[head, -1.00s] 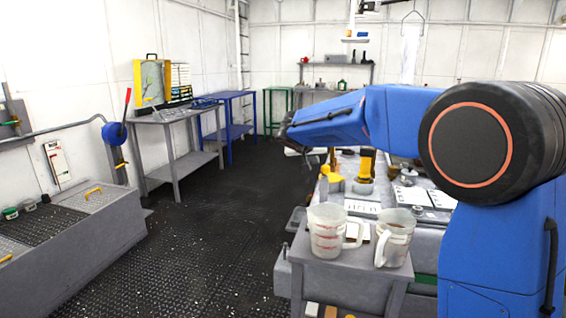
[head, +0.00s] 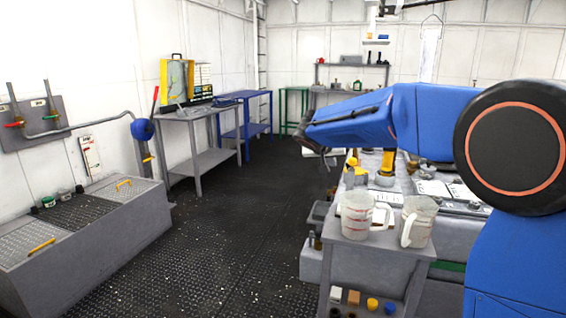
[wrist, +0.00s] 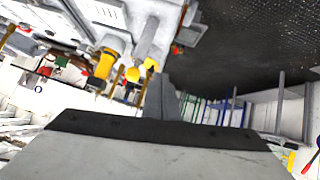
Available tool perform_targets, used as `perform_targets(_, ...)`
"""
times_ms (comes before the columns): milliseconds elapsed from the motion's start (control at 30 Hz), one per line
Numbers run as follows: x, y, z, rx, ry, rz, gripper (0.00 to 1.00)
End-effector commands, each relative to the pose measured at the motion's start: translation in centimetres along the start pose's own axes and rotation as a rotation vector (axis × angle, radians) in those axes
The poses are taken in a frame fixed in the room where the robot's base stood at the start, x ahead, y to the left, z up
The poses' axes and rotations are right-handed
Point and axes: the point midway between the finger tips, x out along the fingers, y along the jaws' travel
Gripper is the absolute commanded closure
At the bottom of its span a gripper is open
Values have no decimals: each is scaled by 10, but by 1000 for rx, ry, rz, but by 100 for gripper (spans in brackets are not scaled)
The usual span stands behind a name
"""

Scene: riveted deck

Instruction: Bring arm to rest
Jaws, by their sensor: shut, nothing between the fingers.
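My blue arm (head: 350,120) reaches out across the right half of the head view, above the cluttered workbench. Its end, my gripper (head: 308,140), is small and dark at the left tip of the arm, over the bench's far left side. In the wrist view my gripper (wrist: 168,92) shows as grey fingers closed together, with nothing held. The wrist view is tilted, with the bench top at upper left and the dark floor at upper right.
Two measuring jugs, one left (head: 356,214) and one right (head: 417,220), stand on a small grey stand near my arm. A grey chest (head: 95,250) stands at left. A grey table (head: 205,112) and blue table (head: 245,97) line the wall. The dark floor (head: 240,215) between is open.

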Motion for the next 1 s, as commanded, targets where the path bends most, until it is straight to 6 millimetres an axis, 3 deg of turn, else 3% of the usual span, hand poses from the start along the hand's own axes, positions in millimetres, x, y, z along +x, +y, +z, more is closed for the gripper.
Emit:
perform_targets(267, -20, 39, 20, -10, -46, 4, 100)
perform_targets(467, -42, 80, 49, -22, -102, 4, 100)
perform_targets(700, -85, 144, 110, -47, -199, -18, 100)
perform_targets(1000, -139, 204, 200, -77, -311, -79, 100)
